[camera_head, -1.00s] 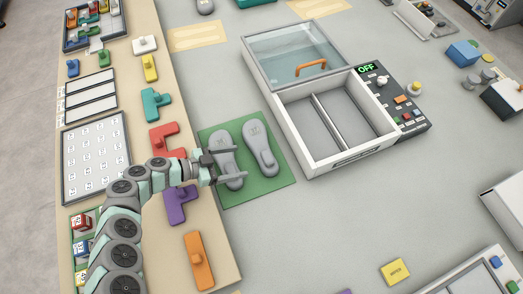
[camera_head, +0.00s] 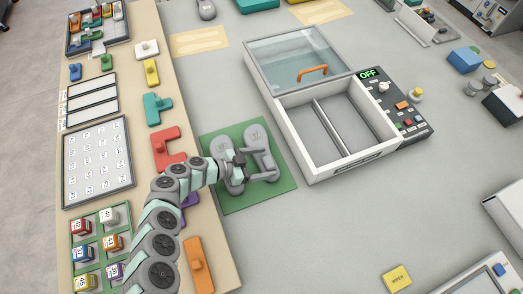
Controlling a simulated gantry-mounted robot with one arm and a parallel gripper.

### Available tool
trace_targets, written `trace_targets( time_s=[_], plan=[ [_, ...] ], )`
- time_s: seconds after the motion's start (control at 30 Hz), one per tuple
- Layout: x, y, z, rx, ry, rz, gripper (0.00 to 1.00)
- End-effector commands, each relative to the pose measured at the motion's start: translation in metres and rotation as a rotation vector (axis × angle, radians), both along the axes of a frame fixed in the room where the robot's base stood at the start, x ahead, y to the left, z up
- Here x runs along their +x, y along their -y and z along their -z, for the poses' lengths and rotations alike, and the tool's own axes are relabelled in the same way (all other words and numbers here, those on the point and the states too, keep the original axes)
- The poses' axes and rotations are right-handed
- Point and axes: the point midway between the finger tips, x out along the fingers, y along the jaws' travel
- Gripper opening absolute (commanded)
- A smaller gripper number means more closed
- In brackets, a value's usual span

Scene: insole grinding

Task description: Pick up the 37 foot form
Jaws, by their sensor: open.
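Two grey foot forms lie side by side on a green mat (camera_head: 286,182). The left foot form (camera_head: 229,148) is partly covered by my arm and gripper. The right foot form (camera_head: 256,136) shows its front part, with faint marks too small to read. My gripper (camera_head: 262,174) is open, with its fingers pointing right, over the rear part of the right foot form. I cannot tell whether the fingers touch it or are above it.
A white two-compartment box (camera_head: 362,162) with a glass lid (camera_head: 295,55) and a control panel reading OFF (camera_head: 400,105) stands to the right. Coloured blocks, such as the red one (camera_head: 172,147), line the wooden strip at left.

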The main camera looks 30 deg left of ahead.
Motion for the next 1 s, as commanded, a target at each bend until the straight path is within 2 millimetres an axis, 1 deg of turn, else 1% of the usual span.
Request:
trace_targets(
  time_s=[0.17, 1.0],
  plan=[
    [-0.0003, -0.0002, -0.0002, 0.000, 0.000, 0.001, 0.79],
    [-0.0006, 0.0000, -0.0003, -0.001, -0.001, 0.002, 0.10]
  ],
)
